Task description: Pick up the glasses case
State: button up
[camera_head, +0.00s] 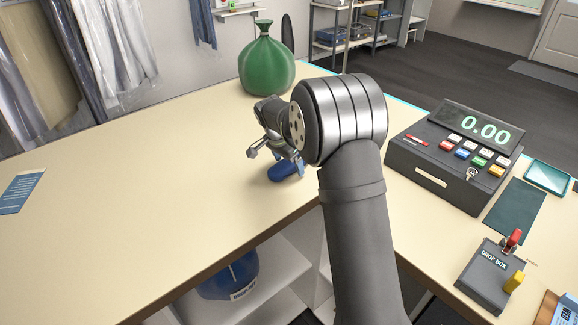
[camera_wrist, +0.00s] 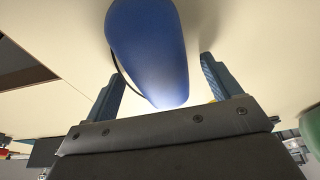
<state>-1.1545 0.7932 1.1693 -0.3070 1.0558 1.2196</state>
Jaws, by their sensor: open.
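The glasses case is a blue rounded oblong (camera_head: 284,171) lying on the beige counter under my gripper in the head view. In the wrist view the blue case (camera_wrist: 148,45) fills the upper middle, with one end reaching down between the two fingers. A thin dark line runs along its left side. My gripper (camera_head: 273,152) is open, its fingers spread and pointing down at the left side of the case. In the wrist view the fingers (camera_wrist: 160,85) stand on either side of the case, with gaps showing. My wrist hides part of the case in the head view.
A green tied bag (camera_head: 266,64) stands behind on the counter (camera_head: 130,170). A cash register (camera_head: 452,150) and a drop box (camera_head: 490,277) are at right. Plastic-covered garments (camera_head: 110,45) hang at the back left. A blue card (camera_head: 20,190) lies far left. The left counter is mostly clear.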

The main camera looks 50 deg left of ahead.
jog(key=c, duration=1.1)
